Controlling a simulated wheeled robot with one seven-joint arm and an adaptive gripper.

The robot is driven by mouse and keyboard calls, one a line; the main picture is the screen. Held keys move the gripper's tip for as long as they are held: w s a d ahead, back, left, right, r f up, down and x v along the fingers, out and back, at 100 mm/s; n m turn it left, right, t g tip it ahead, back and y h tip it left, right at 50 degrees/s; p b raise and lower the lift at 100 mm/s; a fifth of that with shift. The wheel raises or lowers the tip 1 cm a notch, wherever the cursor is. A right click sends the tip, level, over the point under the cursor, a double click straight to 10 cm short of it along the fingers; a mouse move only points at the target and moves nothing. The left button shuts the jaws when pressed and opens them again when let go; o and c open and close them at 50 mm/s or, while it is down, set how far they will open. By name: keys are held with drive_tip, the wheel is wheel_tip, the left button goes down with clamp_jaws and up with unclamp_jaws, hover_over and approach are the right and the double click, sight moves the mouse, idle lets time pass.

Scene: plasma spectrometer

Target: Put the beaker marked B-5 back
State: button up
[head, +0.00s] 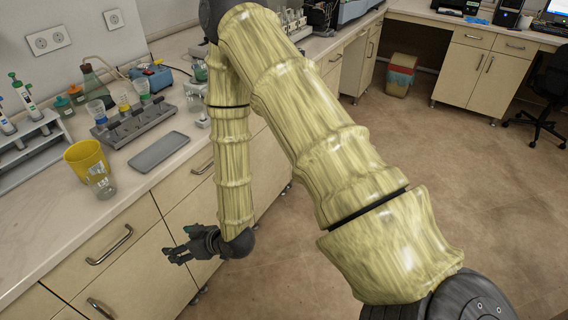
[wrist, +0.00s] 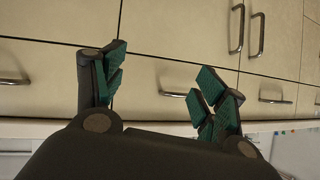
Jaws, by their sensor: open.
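My gripper (head: 178,252) hangs low in front of the drawer fronts, below the counter edge, open and empty. More small beakers, one with bluish content (head: 97,111) and one with yellow (head: 124,103), stand at a grey rack (head: 130,124) farther back. No B-5 mark can be read on any of them.
The yellow cup (head: 86,158) and a flat grey tray (head: 159,152) lie near the counter's front. Drawer handles (head: 110,246) stick out near my gripper.

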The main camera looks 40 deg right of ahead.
drive_tip(key=s+d+f+m+g+h, duration=0.1)
drive_tip(key=s+d+f+g+h, duration=0.1)
drive_tip(key=s, duration=0.8)
drive_tip(key=s+d+f+m+g+h, duration=0.2)
drive_tip(key=s+d+f+g, duration=0.2)
drive_tip(key=s+f, duration=0.5)
drive_tip(key=s+d+f+m+g+h, duration=0.1)
drive_tip(key=s+d+f+g, duration=0.3)
drive_tip(key=s, duration=0.9)
drive_tip(key=shift+d+f+m+h, duration=0.3)
drive_tip(key=shift+d+f+h, duration=0.2)
drive_tip(key=shift+d+f, duration=0.35)
drive_tip(key=shift+s, duration=0.15)
